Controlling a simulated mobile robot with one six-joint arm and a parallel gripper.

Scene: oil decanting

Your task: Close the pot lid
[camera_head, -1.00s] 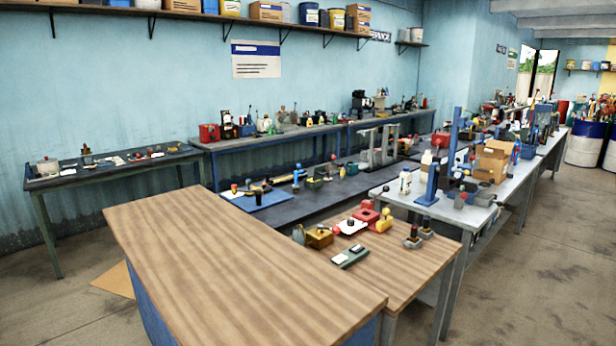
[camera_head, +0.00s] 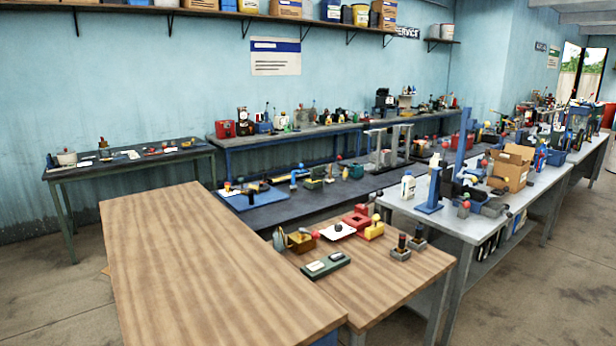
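A small pale pot (camera_head: 67,157) stands near the left end of the dark-topped table against the left wall. It is far off and small, so I cannot tell whether its lid is on, raised or beside it. A small brass-coloured object with a dark top (camera_head: 104,149) stands to the right of the pot on the same table. My gripper is not in view.
A bare wooden counter (camera_head: 200,265) fills the near foreground, between me and the pot's table (camera_head: 180,154). A smaller wooden table (camera_head: 385,285) with several fixtures adjoins its right side. Cluttered benches run behind and right. Open floor (camera_head: 40,290) shows at left.

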